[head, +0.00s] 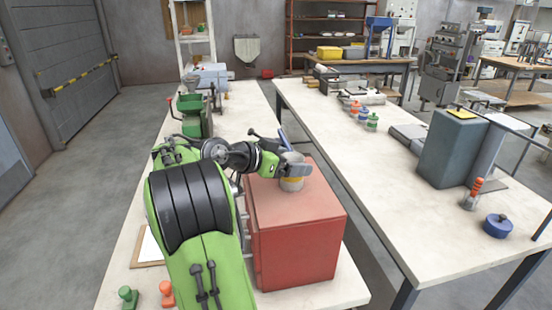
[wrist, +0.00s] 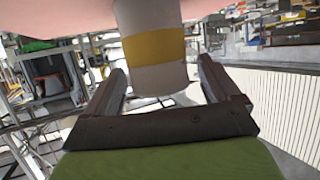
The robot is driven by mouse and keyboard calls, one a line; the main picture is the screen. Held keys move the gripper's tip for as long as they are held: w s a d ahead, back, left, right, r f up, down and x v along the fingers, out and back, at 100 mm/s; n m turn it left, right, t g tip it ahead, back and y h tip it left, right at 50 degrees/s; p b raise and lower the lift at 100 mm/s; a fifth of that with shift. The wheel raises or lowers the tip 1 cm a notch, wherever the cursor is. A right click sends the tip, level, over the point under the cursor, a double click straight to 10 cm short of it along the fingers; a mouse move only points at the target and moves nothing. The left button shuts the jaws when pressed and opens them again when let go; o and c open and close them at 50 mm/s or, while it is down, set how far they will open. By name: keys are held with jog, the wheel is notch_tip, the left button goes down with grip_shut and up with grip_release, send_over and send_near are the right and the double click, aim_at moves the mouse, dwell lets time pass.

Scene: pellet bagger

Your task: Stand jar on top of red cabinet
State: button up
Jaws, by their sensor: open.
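The jar (head: 292,184) is pale with a yellow band and stands upright on the top of the red cabinet (head: 300,235), near its back edge. In the wrist view the jar (wrist: 153,50) shows upside down against the pinkish cabinet top (wrist: 60,14). My gripper (head: 297,167) is at the jar's upper part and hides some of it in the head view. In the wrist view its two fingers (wrist: 161,78) are spread apart, one on each side of the jar's end, with gaps showing.
The cabinet stands on a long pale bench (head: 235,110) with a green machine (head: 195,117) behind it. A clipboard (head: 149,247) and small green and orange knobbed weights lie at front left. A second bench (head: 375,150) on the right holds a grey-green box (head: 452,150).

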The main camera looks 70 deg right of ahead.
jog(key=w+a+n+t+y+p, duration=0.1)
jog(key=w+a+n+t+y, duration=0.1)
jog(key=w+a+n+t, duration=0.65)
jog(key=w+a+n+t+y+p, duration=0.1)
jog(key=w+a+n+t, duration=0.3)
jog(key=a, duration=0.9)
jog(key=s+a+f+n+y, duration=0.1)
jog(key=a+n, duration=0.3)
jog(key=a, duration=0.4)
jog(key=s+a+f+n+y, duration=0.2)
jog(key=a+n+y, duration=0.2)
jog(key=a, duration=0.3)
jog(key=s+a+f+n+t+y, duration=0.1)
jog(key=s+a+f+n+y, duration=0.1)
jog(key=a+n, duration=0.3)
jog(key=a, duration=0.3)
jog(key=shift+s+a+f+y, duration=0.25)
jog(key=shift+a+y, duration=0.1)
jog(key=shift+y, duration=0.05)
jog(key=shift+d+r+p, duration=0.15)
jog(key=shift+r+p, duration=0.2)
jog(key=shift+p, duration=0.05)
